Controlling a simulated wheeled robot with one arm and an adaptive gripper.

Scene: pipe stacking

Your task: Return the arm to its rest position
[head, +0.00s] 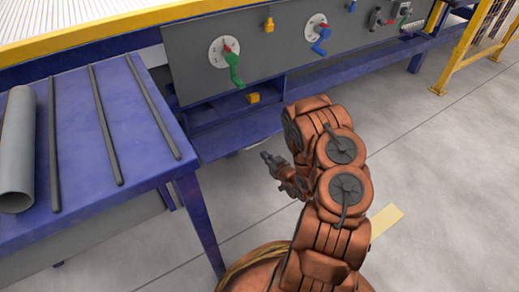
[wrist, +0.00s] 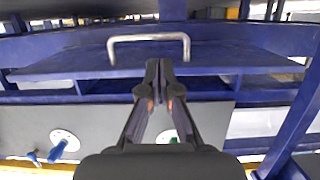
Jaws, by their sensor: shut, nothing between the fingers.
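My arm is folded in the middle of the head view, a copper-coloured chain of links above my base. My gripper (head: 268,158) points left, in the free space in front of the valve panel and to the right of the blue table. In the wrist view my gripper (wrist: 160,68) has its two dark fingers together with nothing between them. It touches nothing that I can see. Part of the wrist is hidden behind the arm links in the head view.
A grey pipe (head: 17,150) lies on the blue table (head: 85,165) at left, beside dark rods. A grey panel (head: 275,60) with coloured valves stands behind. The wrist view shows a metal handle (wrist: 149,38) on blue framework. Open floor (head: 450,170) lies right, before a yellow barrier (head: 462,55).

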